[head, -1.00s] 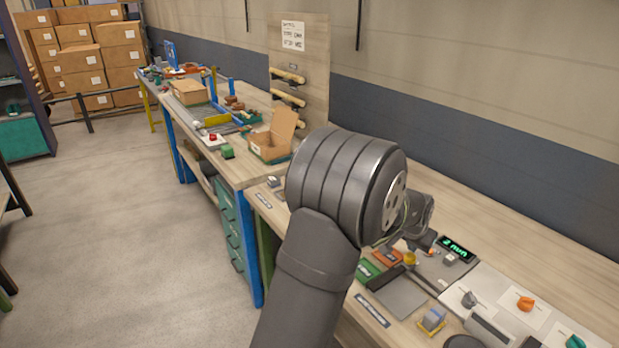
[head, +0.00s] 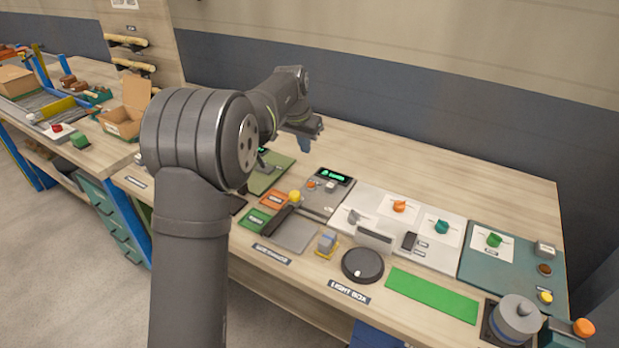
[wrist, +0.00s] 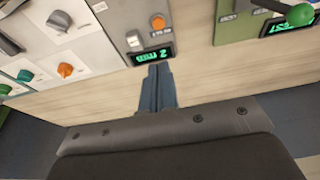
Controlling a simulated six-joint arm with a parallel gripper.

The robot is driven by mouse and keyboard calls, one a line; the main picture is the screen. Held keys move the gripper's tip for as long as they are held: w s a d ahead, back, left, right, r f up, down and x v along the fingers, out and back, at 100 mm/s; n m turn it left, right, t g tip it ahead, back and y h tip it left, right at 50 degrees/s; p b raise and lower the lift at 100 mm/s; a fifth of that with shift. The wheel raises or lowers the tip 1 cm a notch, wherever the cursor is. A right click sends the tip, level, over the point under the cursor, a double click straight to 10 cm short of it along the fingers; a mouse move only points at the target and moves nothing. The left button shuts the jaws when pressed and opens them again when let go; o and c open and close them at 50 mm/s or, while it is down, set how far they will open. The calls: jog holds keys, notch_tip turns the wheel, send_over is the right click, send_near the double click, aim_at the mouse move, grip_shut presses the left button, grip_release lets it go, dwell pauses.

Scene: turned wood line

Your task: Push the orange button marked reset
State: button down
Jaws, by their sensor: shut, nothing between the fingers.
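A round orange button (wrist: 158,22) sits on a grey panel (wrist: 133,18), with a small label beside it that I cannot read surely. In the head view the orange button (head: 311,185) is small, beside the display (head: 335,176). My gripper (wrist: 158,68) is shut and empty, with its fingertips near the display's edge in the wrist view. In the head view my gripper (head: 313,145) is above the bench, behind the panel.
A white panel (head: 375,225) with orange and teal knobs stands to the right in the head view. A green panel (wrist: 235,22) with a green-knobbed lever (wrist: 299,14) is on the other side. A black dial (head: 362,265) is in front. Bare wood (head: 400,155) lies behind the panels.

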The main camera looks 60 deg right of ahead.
aim_at(310, 185)
jog(key=x, duration=1.3)
jog(key=shift+a+f, duration=0.1)
jog(key=shift+a, duration=0.3)
jog(key=shift+f, duration=0.45)
jog(key=shift+a+f, duration=0.1)
jog(key=shift+f, duration=0.95)
notch_tip(310, 185, up, 5)
jog(key=v, duration=0.9)
jog(key=shift+r, duration=0.4)
